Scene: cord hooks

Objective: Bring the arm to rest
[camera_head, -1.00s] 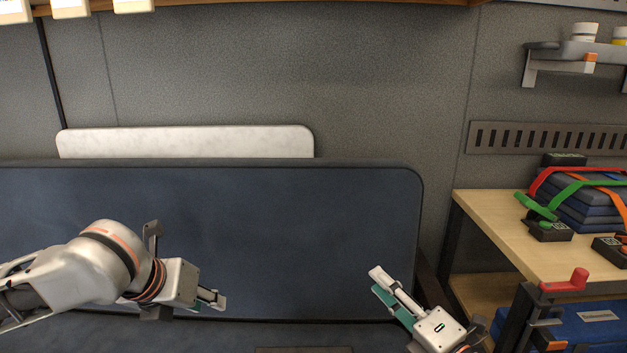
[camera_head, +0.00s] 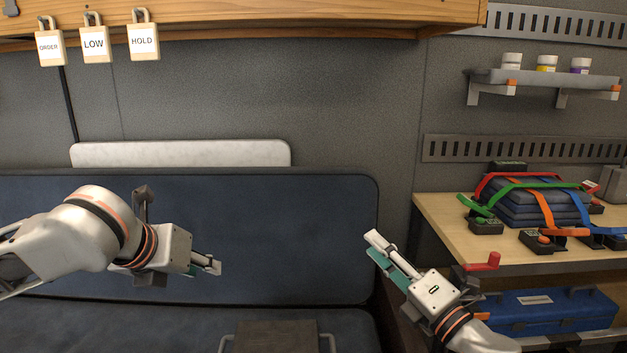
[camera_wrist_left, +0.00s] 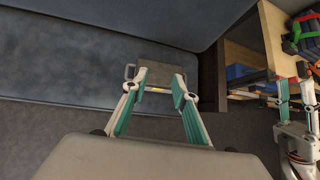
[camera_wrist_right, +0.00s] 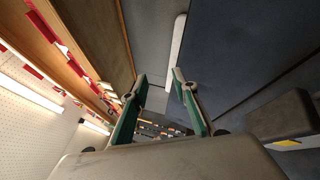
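My left gripper (camera_head: 210,266) is held in front of the blue seat back at the left in the head view. In the left wrist view its two fingers (camera_wrist_left: 156,92) stand apart with nothing between them. My right gripper (camera_head: 378,246) is in front of the right end of the blue seat back in the head view, pointing up and left. In the right wrist view its fingers (camera_wrist_right: 160,88) stand apart and are empty. Neither gripper touches anything that I can see.
A bench with a blue seat back (camera_head: 290,220) fills the middle. A grey case (camera_head: 276,338) with side handles is on the seat. At right, a wooden shelf (camera_head: 440,215) holds a strapped stack of blue pads (camera_head: 535,205); a blue toolbox (camera_head: 550,312) is below. Tags (camera_head: 93,44) hang upper left.

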